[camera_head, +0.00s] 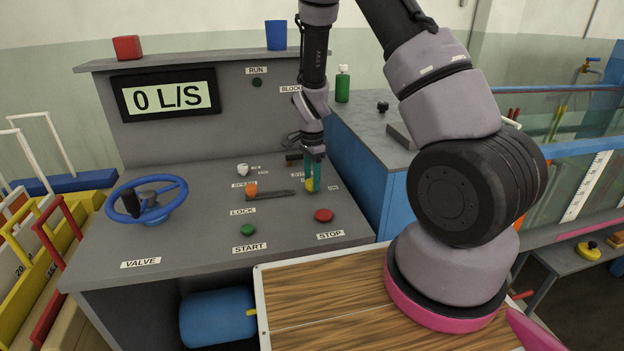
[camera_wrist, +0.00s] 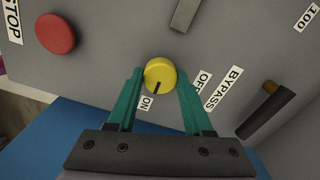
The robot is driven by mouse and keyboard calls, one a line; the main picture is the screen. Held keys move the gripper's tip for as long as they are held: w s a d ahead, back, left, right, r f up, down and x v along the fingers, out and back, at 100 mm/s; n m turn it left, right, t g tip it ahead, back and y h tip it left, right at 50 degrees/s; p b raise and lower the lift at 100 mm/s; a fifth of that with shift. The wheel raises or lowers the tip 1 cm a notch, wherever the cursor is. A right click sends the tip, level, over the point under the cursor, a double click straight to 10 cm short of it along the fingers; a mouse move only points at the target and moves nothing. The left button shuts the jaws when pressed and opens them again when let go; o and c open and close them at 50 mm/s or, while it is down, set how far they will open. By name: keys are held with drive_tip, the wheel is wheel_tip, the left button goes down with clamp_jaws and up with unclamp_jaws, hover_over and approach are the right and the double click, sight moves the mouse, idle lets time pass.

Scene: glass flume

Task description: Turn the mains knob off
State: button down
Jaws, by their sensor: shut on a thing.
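The mains knob is a yellow round knob (camera_wrist: 160,75) with a black pointer mark. In the wrist view its mark points down toward the ON label (camera_wrist: 146,103); the OFF label (camera_wrist: 202,80) is to the right. My gripper (camera_wrist: 159,82) has its two green fingers on either side of the knob, shut on it. In the head view my gripper (camera_head: 313,174) reaches down to the right part of the grey console, and the yellow knob (camera_head: 309,185) shows partly behind the fingers.
A red STOP button (camera_head: 324,215) and a green START button (camera_head: 247,230) sit in front of the knob. An orange-knobbed lever (camera_head: 251,189) and a blue valve wheel (camera_head: 147,201) are to the left. The wrist view shows a dark BYPASS handle (camera_wrist: 266,112) close on the right.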

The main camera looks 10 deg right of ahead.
drive_tip(key=n, duration=0.8)
drive_tip(key=shift+n, duration=0.3)
drive_tip(key=n, duration=0.4)
drive_tip(key=shift+n, duration=2.5)
drive_tip(key=shift+c, duration=1.5)
unclamp_jaws()
